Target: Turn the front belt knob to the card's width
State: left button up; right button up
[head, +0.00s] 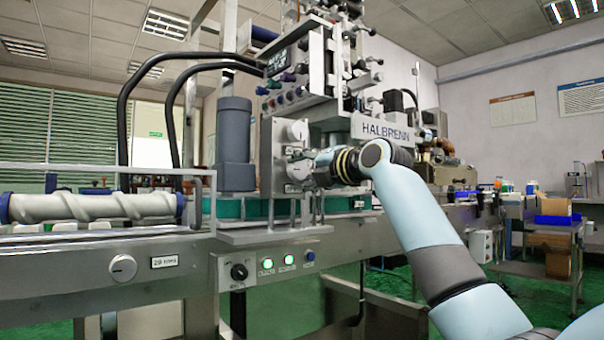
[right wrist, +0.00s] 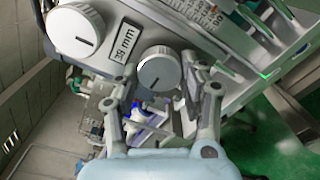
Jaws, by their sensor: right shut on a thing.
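My right gripper (head: 308,168) is at the grey plate under the HALBRENN sign. In the right wrist view my right gripper (right wrist: 160,72) has its fingers on both sides of a silver round knob (right wrist: 158,73), shut on it. The knob's dark pointer line shows on its face. A card (right wrist: 123,42) ending in "mm" sits beside it; its number is hard to read. A larger round knob (right wrist: 76,32) lies on the card's other side. In the head view another knob (head: 123,268) is on the conveyor's front, beside a card (head: 165,262) that seems to read "29 mm". My left gripper is out of view.
A grey motor cylinder (head: 235,140) stands left of the plate. A white screw roller (head: 95,207) lies along the conveyor at left. A small panel with a black selector (head: 239,272) and green lit buttons (head: 289,260) sits below. Open green floor lies under the conveyor.

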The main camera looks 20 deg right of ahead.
jog(key=shift+f, duration=0.15)
dwell(0.3)
jog(key=o, duration=1.2)
jog(key=shift+s+d, duration=0.1)
jog(key=shift+s, duration=0.05)
jog(key=v, duration=1.1)
jog(key=shift+s+d, duration=0.1)
jog(key=shift+s, duration=0.25)
